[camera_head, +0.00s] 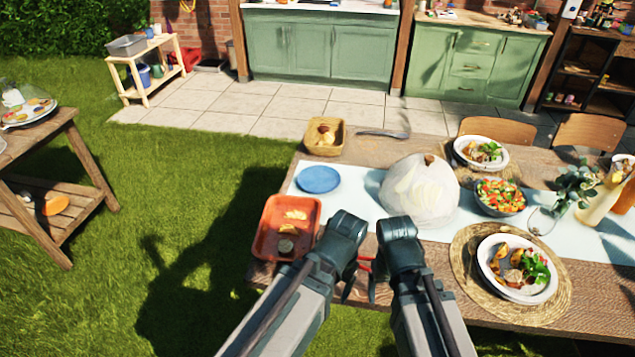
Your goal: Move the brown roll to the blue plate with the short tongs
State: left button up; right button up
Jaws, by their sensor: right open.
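The brown roll (324,128) sits in a yellowish basket (326,149) at the back left of the table. The blue plate (318,180) lies empty in front of it on a pale runner. A slim grey metal utensil (385,133) lies right of the basket; it may be the tongs, but it is too small to be sure. My right gripper (360,285) appears as two dark, spread fingers between my arms, near the table's front edge. It is open, with a small red part beside it. My left gripper cannot be made out; my arm hides it.
An orange tray (263,229) with food pieces stands at the table's left front. A large pale dome-shaped object (420,192) stands mid-table. Salad bowl (500,196), filled plates, a glass and bottles crowd the right.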

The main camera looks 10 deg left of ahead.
aim_at(365, 260)
jog(key=w+d, duration=0.7)
jog(key=w+a+n, duration=0.3)
jog(key=w+a+f+n, duration=0.1)
jog(key=a+n, duration=0.1)
jog(key=shift+w+b, duration=0.25)
jog(key=shift+b, duration=0.1)
jog(key=w+a+n, duration=0.4)
jog(key=a+n, duration=0.4)
jog(key=shift+a+n, duration=0.3)
jog(key=shift+n, duration=0.1)
jog(key=f+b, duration=0.6)
jog(key=d+f+b, duration=0.1)
jog(key=f+b, duration=0.2)
jog(key=shift+r, duration=0.1)
